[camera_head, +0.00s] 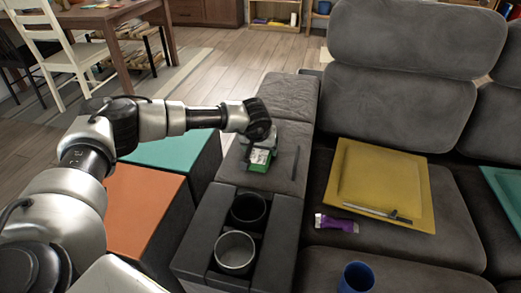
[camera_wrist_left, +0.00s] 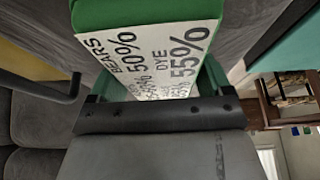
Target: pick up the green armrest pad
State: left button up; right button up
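The small green pad (camera_head: 260,160), with a white printed label, is on the grey sofa armrest, just below my left gripper (camera_head: 259,147). In the left wrist view the green pad (camera_wrist_left: 105,12) and its label, with large dark print, fill the space in front of the gripper (camera_wrist_left: 160,85). The gripper's sides lie close around the label. Whether the fingers press on the pad or stand apart from it cannot be told. The pad's near end is hidden by the gripper. My right gripper is not in view.
A dark thin rod (camera_head: 295,162) lies on the armrest beside the pad. The armrest console holds a metal cup (camera_head: 235,252). Orange-topped (camera_head: 143,203) and teal-topped (camera_head: 170,150) boxes stand left.

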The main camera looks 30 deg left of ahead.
pick_arm(q)
jog(key=c, duration=0.4)
jog(key=shift+c, duration=0.3)
